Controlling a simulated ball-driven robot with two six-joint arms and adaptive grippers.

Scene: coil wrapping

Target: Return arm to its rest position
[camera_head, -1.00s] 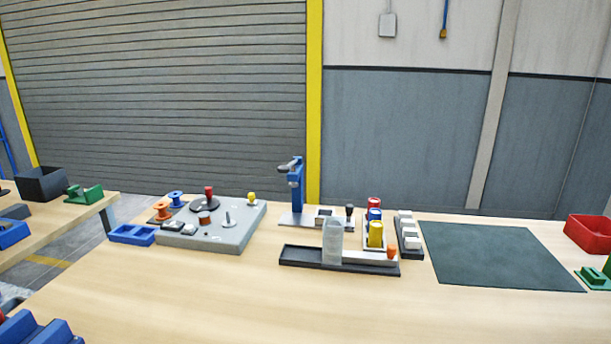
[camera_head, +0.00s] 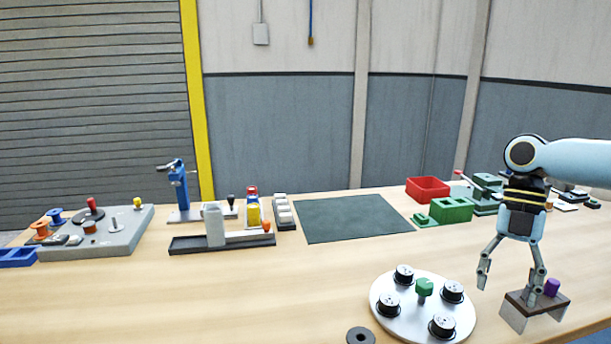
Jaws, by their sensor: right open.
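My right gripper (camera_head: 507,286) hangs from the right arm at the right of the head view, fingers pointing down and spread apart with nothing between them. One fingertip is close to a small brown-topped stand (camera_head: 541,303) with a purple piece (camera_head: 552,287) on it; I cannot tell whether they touch. A white round plate (camera_head: 385,314) with several black-and-silver spools and a green knob (camera_head: 424,287) in its middle lies to the left of the gripper. My left gripper is out of view.
A grey winding base (camera_head: 128,233), a blue press (camera_head: 180,190) and a dark tray (camera_head: 188,245) stand at the left. A green mat (camera_head: 352,218), red bin (camera_head: 427,189) and green block (camera_head: 452,210) lie behind. A dark ring (camera_head: 360,336) sits at the front. The front-left table is clear.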

